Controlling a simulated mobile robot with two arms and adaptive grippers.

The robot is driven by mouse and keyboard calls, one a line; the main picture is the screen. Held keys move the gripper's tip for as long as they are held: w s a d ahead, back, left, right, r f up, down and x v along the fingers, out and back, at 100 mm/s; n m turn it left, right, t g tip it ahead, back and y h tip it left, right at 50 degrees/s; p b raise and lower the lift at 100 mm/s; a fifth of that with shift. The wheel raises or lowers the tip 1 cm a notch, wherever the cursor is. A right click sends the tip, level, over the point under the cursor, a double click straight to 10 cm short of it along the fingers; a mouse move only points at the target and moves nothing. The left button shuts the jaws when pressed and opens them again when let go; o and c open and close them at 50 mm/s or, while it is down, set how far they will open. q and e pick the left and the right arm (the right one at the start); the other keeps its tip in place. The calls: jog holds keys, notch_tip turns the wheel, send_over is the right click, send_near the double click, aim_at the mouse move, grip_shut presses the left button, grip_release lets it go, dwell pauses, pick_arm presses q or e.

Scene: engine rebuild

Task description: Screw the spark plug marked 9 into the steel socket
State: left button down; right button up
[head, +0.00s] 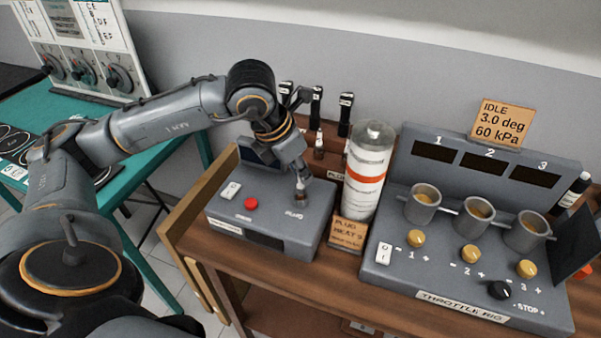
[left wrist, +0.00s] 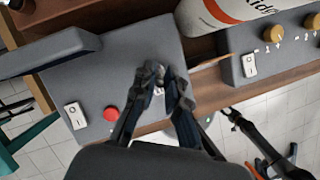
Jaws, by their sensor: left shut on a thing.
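My left gripper (head: 300,190) is over the right part of the top of a grey box (head: 262,226). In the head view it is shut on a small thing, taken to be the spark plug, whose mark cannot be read. The left wrist view shows its fingers (left wrist: 162,72) close together over the box; they hide the plug and whatever is under it. The steel socket cannot be made out, nor whether the plug touches it. A dark jointed part at the lower right of the left wrist view looks like my right gripper (left wrist: 232,115), over the floor; its jaws are unclear.
The box has a red button (head: 251,203) and a white switch (head: 230,190). A white can with an orange band (head: 371,165) stands close right of the gripper, behind a small plug-heats block (head: 347,235). A wooden rack (head: 330,132) is behind. The throttle rig (head: 445,262) fills the right.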

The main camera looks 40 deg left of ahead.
pick_arm(q)
jog(key=shift+f+m+h+b, duration=0.1)
jog(key=shift+m+h+b, duration=0.3)
jog(key=shift+m, duration=0.5)
jog(key=m+h, duration=0.1)
jog(key=m, duration=0.2)
jog(key=shift+g+b, duration=0.4)
jog(key=m+g, duration=0.1)
jog(key=m, duration=0.3)
jog(key=shift+h, duration=0.4)
jog(key=m+g, duration=0.1)
jog(key=m, duration=0.3)
jog(key=shift+g+h, duration=0.3)
jog(key=shift+g, duration=0.1)
jog(key=c, duration=1.3)
grip_release()
